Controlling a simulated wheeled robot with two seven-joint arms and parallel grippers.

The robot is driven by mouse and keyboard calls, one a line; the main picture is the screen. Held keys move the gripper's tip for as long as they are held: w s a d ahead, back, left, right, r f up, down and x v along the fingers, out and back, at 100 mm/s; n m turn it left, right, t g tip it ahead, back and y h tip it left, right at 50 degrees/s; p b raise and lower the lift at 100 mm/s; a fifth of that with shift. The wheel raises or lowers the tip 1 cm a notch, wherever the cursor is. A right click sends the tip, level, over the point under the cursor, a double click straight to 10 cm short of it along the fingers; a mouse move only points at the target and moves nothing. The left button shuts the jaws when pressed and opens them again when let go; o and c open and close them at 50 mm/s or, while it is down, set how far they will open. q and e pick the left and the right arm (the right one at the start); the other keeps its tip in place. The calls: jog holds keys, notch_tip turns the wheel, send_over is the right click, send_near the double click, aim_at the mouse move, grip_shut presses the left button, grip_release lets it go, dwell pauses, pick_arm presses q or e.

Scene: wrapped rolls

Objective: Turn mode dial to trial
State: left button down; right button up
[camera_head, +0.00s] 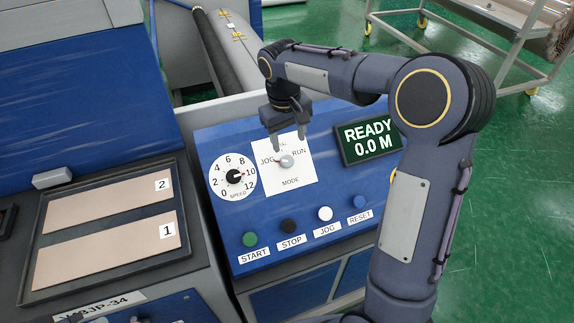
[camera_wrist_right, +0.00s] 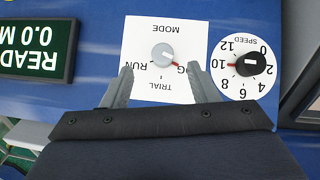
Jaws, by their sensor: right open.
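The mode dial (camera_head: 287,162) is a small grey knob on a white card (camera_head: 300,188) on the blue sloped panel. Its red pointer is turned towards JOG in both views. The wrist view shows the dial (camera_wrist_right: 163,52) upside down, with RUN at left and TRIAL below; a finger partly covers JOG. My right gripper (camera_head: 288,137) is open and empty over the card's upper part. In the wrist view its two fingertips (camera_wrist_right: 160,69) are spread on either side of the TRIAL side of the dial. Whether they touch the card I cannot tell. My left gripper is out of view.
A speed dial (camera_head: 234,176) sits left of the card. A display (camera_head: 368,138) reads READY 0.0 M at right. Several round buttons, including START (camera_head: 250,239) and RESET (camera_head: 360,201), line the panel below. A tray (camera_head: 105,240) with panels 1 and 2 stands left.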

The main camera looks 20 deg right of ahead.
aim_at(287, 158)
jog(key=shift+w+a+f, duration=0.3)
jog(key=shift+w+f, duration=0.3)
jog(key=shift+w, duration=0.15)
jog(key=shift+w+f, duration=0.15)
jog(key=shift+f, duration=0.1)
jog(key=f, duration=0.5)
jog(key=d+f, duration=0.1)
jog(key=f, duration=0.1)
jog(key=shift+f, duration=0.2)
jog(key=c, duration=1)
